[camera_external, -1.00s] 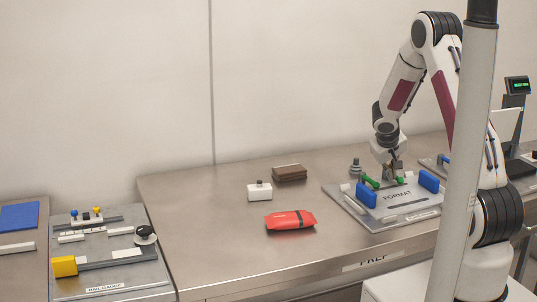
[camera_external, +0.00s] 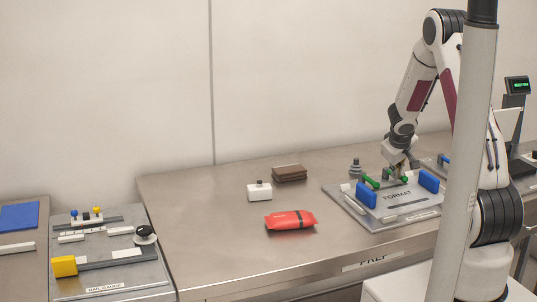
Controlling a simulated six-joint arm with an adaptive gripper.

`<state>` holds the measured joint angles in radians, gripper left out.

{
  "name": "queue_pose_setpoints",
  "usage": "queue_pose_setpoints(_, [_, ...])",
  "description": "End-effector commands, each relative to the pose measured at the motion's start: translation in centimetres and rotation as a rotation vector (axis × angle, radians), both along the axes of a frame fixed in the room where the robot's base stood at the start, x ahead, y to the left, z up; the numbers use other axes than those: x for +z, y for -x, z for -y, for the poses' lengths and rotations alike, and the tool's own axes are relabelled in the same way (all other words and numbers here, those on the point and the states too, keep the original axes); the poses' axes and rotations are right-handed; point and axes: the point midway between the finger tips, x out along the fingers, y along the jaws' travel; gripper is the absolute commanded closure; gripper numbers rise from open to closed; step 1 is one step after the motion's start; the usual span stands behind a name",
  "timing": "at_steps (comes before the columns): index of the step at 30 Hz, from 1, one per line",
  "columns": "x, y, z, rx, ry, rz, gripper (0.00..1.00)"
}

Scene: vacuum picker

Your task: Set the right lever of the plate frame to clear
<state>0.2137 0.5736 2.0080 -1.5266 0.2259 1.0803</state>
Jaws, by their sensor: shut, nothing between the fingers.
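The plate frame (camera_external: 374,216) lies on the right part of the steel table, with a grey plate marked FORMAT on it. Two blue blocks (camera_external: 366,195) (camera_external: 429,181) stand on it at left and right. Green-handled levers sit along its back: a left one (camera_external: 371,182) and a right one (camera_external: 405,180). Another green piece (camera_external: 387,173) shows between and behind them. My gripper (camera_external: 413,167) is shut and empty, pointing down just above and behind the right lever. I cannot tell whether it touches the lever. Lever setting marks are too small to read.
A grey stacked knob (camera_external: 355,167) stands behind the frame. A red packet (camera_external: 290,220), a white bottle-like block (camera_external: 259,191) and a brown stack (camera_external: 289,173) lie left of it. A grey post (camera_external: 464,150) hides part of the right side.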

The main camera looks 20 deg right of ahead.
Motion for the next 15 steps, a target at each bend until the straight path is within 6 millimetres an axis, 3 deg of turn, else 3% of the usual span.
queue_pose_setpoints(15, [-0.1, 0.0, 2.5, 0.011, -0.001, -0.001, 1.00])
